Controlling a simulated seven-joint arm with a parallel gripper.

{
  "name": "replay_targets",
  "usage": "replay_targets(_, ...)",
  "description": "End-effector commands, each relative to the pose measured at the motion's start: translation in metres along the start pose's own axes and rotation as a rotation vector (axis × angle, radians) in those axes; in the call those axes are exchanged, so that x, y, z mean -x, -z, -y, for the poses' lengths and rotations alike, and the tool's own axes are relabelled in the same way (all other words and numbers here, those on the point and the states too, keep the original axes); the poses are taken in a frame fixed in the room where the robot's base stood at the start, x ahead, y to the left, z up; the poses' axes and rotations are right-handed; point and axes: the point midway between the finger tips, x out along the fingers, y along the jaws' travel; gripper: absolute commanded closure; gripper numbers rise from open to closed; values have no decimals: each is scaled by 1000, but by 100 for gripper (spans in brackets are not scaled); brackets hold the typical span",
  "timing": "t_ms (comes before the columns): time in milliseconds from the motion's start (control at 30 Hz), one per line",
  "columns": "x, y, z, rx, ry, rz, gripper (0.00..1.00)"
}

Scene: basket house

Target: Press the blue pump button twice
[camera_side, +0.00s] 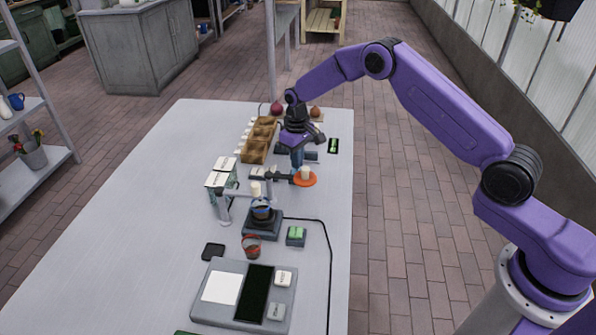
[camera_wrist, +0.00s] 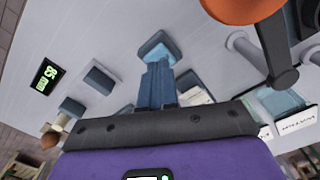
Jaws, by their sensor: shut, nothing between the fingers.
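My gripper (camera_side: 297,168) is over the far half of the table, its blue fingers together and pointing down. In the wrist view my gripper (camera_wrist: 157,66) is shut, with nothing between the fingers. A small pad with a blue top (camera_wrist: 155,45) shows right at the fingertips and looks like the blue pump button. I cannot tell whether the fingertips touch it or how far it is pressed. In the side view my fingers hide it, at least in part.
A dark display (camera_wrist: 46,75) with green digits lies left of the fingers in the wrist view, near a grey block (camera_wrist: 100,78). A wooden tray (camera_side: 259,150) and a scale-like console (camera_side: 212,309) are also on the table.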

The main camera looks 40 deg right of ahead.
Motion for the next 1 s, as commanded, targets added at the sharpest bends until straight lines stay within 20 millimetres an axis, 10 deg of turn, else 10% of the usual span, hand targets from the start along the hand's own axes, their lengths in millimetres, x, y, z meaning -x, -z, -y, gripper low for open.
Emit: replay_targets(1000,-17,0,0,0,0,1,100)
